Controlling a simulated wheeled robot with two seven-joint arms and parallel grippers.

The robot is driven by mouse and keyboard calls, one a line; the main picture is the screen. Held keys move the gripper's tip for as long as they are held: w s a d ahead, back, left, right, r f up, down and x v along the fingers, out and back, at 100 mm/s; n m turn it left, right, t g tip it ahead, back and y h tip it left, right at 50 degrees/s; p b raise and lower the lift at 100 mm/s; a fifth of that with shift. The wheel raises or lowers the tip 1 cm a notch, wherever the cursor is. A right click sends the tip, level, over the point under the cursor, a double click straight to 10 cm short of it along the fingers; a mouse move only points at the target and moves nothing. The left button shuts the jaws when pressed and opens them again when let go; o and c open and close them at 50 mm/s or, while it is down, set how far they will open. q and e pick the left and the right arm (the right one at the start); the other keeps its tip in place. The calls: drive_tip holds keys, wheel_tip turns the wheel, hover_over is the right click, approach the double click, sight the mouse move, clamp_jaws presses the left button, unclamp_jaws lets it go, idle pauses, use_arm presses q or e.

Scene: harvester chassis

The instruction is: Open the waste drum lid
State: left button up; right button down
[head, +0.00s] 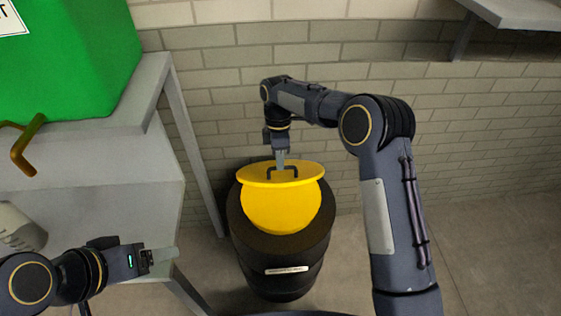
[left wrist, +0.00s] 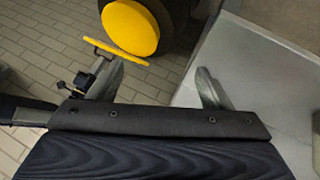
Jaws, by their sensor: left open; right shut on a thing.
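The dark waste drum (head: 285,262) stands on the floor by the brick wall, with a pale label on its front. Its yellow lid (head: 255,174) with a dark handle (head: 283,169) is apart from the round yellow drum top (head: 280,208), at an angle to it. My right gripper (head: 281,162) is shut on the lid handle from above. In the left wrist view the lid (left wrist: 112,50) shows nearly edge-on beside the yellow round (left wrist: 130,27). My left gripper (head: 168,254) is open and empty at the lower left, away from the drum; its fingers (left wrist: 160,86) are spread.
A grey table (head: 120,175) stands left of the drum, bearing a green container (head: 70,60) with a brass-coloured tap (head: 25,145). A grey shelf (head: 515,12) juts from the wall at the upper right. Floor (head: 500,250) right of the drum is clear.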

sight(291, 180)
use_arm(q)
drive_tip(key=shift+f, duration=0.15)
drive_tip(key=shift+c, duration=0.4)
